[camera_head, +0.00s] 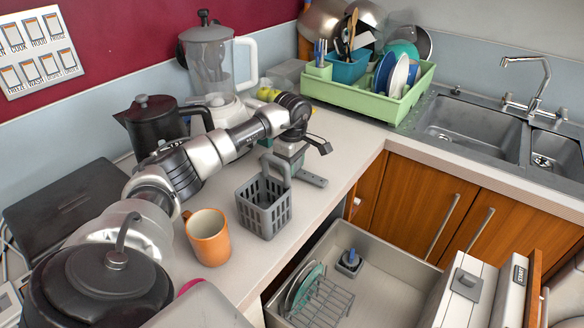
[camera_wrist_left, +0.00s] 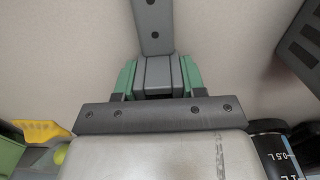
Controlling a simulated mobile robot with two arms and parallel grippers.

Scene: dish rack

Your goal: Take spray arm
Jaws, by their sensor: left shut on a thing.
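The spray arm (camera_head: 313,180), a grey bar, sticks out to the right from under my left gripper (camera_head: 291,165), just above the counter or touching it; I cannot tell which. In the left wrist view the spray arm (camera_wrist_left: 154,28) shows as a grey bar with small dark holes. It passes between the green-padded fingers of my left gripper (camera_wrist_left: 159,78), which is shut on it. The gripper hides part of the bar. My right gripper is in neither view.
A grey cutlery basket (camera_head: 264,204) and an orange mug (camera_head: 208,238) stand close in front of the gripper. An open dishwasher tub (camera_head: 392,262) with a plate rack (camera_head: 325,302) lies below the counter edge. A green dish rack (camera_head: 372,101) stands behind.

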